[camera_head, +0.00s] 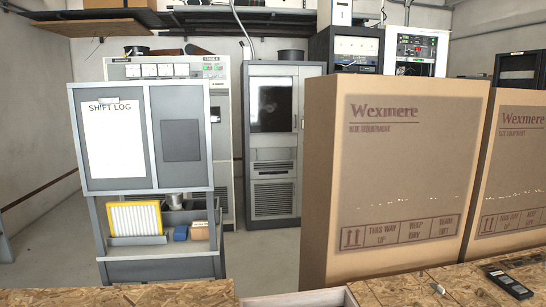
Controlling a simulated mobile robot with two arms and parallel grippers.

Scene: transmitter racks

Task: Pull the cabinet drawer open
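No gripper of mine shows in this view. A grey metal cabinet (278,145) with a dark window and louvred panels stands at the back centre; its front looks closed. A grey frame unit (160,183) stands nearer on the left, with a white "SHIFT LOG" sheet (113,138) on its upper panel. Its lower open tray (137,240) holds a yellow-framed filter (135,218), a blue item (181,233) and a small brown box (200,231). I cannot tell which part is the cabinet drawer; no pulled-out drawer is clearly visible.
Large cardboard boxes (390,235) marked "Wexmere" fill the right side and hide what is behind. Wood-chip boards (130,294) run along the front edge, with a pale-rimmed box (300,297) between them. A black handheld device (509,284) lies at the right. Floor shows centrally.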

